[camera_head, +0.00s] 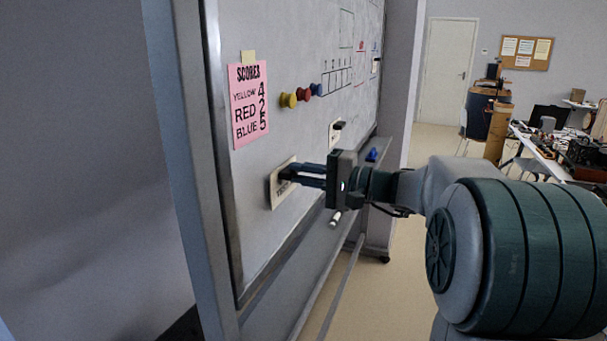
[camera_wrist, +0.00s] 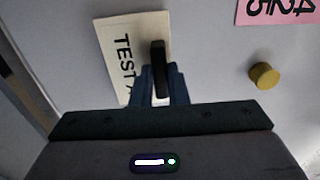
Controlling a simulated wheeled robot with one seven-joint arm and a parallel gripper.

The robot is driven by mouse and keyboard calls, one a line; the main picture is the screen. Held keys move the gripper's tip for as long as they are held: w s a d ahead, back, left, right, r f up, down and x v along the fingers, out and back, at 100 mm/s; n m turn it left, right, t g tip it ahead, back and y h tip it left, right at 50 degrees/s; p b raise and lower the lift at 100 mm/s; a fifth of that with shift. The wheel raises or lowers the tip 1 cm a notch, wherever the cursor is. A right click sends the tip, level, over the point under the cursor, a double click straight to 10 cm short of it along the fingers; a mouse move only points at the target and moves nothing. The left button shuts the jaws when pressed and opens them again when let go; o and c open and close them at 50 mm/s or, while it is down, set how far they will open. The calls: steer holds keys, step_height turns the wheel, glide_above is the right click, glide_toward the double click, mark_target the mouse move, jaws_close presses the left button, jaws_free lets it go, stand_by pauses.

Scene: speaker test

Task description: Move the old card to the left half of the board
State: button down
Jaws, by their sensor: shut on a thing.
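A cream card (camera_head: 278,197) with partly hidden lettering lies against the whiteboard (camera_head: 300,140), low near its left edge. In the wrist view the card (camera_wrist: 141,30) shows the letters "TEST" and a black handle (camera_wrist: 158,68) on its face. My gripper (camera_head: 284,174) is shut on this black handle; its fingers (camera_wrist: 162,80) are on either side of it and cover part of the card. A second, smaller cream card (camera_head: 335,136) with a black handle is on the board farther right. I cannot tell from the lettering which card is the old one.
A pink scores sheet (camera_head: 249,105) hangs above the held card. Yellow (camera_head: 288,100), red (camera_head: 303,94) and blue (camera_head: 316,89) round magnets sit to its right.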

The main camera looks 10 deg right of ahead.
steer(key=shift+w+a, duration=0.3)
steer(key=shift+a, duration=0.15)
stand_by(0.5)
steer(key=c, duration=0.9)
jaws_free()
steer(key=shift+c, duration=0.2)
steer(key=b+v, duration=0.2)
steer(key=v, duration=0.5)
